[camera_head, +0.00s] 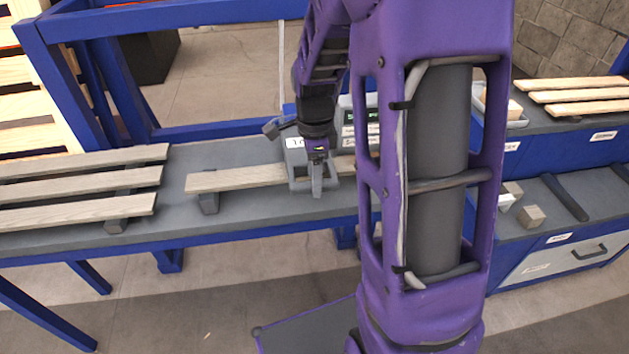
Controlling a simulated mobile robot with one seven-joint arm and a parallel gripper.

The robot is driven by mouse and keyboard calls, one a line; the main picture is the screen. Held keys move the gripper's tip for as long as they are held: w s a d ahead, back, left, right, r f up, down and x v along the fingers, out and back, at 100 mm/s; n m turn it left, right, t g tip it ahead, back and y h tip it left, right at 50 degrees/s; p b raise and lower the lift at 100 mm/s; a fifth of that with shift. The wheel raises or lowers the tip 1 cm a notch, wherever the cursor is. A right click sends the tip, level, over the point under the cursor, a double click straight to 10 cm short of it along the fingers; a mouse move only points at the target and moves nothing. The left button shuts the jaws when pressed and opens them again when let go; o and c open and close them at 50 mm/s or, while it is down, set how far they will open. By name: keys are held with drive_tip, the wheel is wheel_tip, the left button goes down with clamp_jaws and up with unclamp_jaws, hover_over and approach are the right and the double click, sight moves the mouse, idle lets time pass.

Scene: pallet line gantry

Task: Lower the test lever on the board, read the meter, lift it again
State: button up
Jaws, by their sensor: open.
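A grey unit with a white label (295,143) stands on the grey bench behind my gripper (316,172). A dark grey handle-like part (273,129) sticks out at its upper left, tilted; I cannot tell for sure that it is the test lever. A pale panel with a dark display and green characters (373,116) is just right of it, partly hidden by my arm; the reading is too small to make out. My gripper is open and points down in front of the unit. I cannot tell whether it touches anything.
A wooden slat (236,178) lies on blocks on the bench (258,217), with more slats (85,212) at left. A blue frame (215,133) runs behind. At right, a blue unit has small blocks (531,216), a drawer (560,262) and slats (585,107) on top. My arm hides the middle right.

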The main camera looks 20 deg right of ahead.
drive_tip(key=shift+f, duration=0.5)
clamp_jaws()
idle(1.2)
